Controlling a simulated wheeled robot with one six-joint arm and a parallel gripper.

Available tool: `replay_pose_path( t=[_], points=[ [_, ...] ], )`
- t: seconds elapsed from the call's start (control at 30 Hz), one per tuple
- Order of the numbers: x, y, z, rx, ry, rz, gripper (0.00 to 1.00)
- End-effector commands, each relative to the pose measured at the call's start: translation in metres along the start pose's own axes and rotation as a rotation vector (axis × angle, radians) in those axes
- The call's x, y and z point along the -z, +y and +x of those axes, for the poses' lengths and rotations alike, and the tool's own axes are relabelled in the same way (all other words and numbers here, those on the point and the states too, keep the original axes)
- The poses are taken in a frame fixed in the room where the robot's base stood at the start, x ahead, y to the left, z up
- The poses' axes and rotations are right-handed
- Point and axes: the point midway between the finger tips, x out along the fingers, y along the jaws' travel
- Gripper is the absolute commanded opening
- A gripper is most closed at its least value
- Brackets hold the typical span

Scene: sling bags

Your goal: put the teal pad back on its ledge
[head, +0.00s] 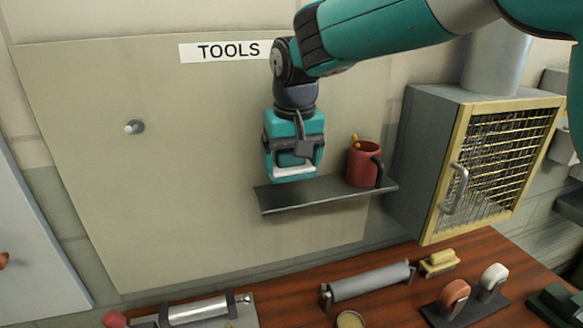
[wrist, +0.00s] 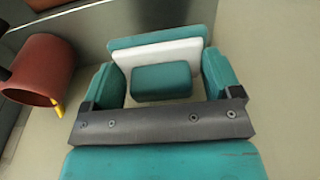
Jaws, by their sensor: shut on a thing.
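The teal pad (head: 291,177), with a white layer and a teal grip block, is between the fingers of my gripper (head: 294,158). The wrist view shows the pad (wrist: 162,82) with the gripper's fingers (wrist: 160,85) at both sides of its grip block. The gripper is shut on it. In the head view the pad appears at the left part of the dark grey ledge (head: 325,197), over its back edge. I cannot tell whether it touches the ledge. The ledge also shows in the wrist view (wrist: 85,28).
A red mug (head: 362,165) with something yellow in it stands on the ledge's right part, close to the pad. A mesh-fronted cabinet (head: 420,155) is to the right. A peg (head: 134,127) sticks out of the "TOOLS" board. The wooden bench (head: 400,290) below holds several tools.

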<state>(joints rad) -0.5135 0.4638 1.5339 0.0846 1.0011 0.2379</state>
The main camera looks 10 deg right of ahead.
Motion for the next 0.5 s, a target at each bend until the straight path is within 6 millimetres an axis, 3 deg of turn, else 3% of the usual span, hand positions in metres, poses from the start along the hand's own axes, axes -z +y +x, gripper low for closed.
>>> replay_pose_path(
  t=[0.27, 0.5],
  points=[
    [-0.006, 0.001, 0.033, -0.001, -0.005, 0.001, 0.62],
    [-0.003, 0.0, 0.043, 0.001, 0.0, 0.001, 0.62]
  ],
)
